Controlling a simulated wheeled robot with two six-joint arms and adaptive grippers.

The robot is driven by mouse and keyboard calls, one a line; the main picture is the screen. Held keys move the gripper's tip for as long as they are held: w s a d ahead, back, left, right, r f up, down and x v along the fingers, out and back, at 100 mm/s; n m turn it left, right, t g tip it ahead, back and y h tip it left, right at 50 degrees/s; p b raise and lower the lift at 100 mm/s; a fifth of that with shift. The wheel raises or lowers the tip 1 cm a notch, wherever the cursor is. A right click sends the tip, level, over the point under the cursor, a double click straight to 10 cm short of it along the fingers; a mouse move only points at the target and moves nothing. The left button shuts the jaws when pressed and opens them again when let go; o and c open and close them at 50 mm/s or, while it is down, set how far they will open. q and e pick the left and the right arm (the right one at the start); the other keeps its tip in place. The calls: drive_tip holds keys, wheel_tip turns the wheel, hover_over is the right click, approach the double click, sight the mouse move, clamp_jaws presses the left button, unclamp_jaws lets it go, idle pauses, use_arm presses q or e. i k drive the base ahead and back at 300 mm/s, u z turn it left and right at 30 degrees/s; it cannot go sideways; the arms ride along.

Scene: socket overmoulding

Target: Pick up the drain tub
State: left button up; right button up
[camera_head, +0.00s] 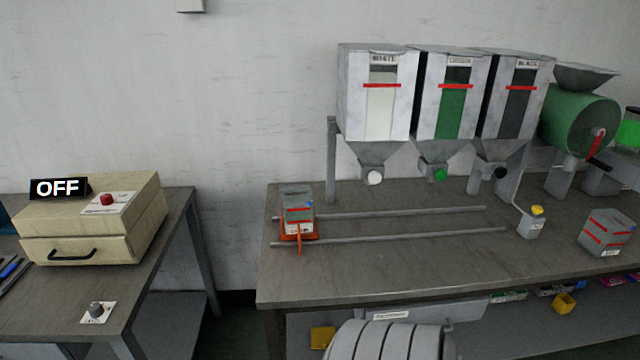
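I cannot tell for sure which container is the drain tub. A grey box-shaped container with red stripes and a small label (607,232) stands upright at the right of the right-hand table. A smaller clear-grey container with red marks (298,208) sits on an orange carriage (299,237) at the left end of two rails. A grey container with a white label (462,308) is partly visible below the table's front edge, its lower part hidden. Neither of my grippers is in view.
Three hoppers (375,95), labelled for colours, stand over the rails (400,212). A green drum machine (580,120) is at right. A beige box with an OFF sign (90,225) stands on the left table. A floor gap separates the tables. Yellow bins (563,304) sit below.

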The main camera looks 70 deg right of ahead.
sight(298, 211)
drive_tip(key=z, duration=0.7)
drive_tip(key=i, duration=0.7)
drive_tip(key=z, duration=0.75)
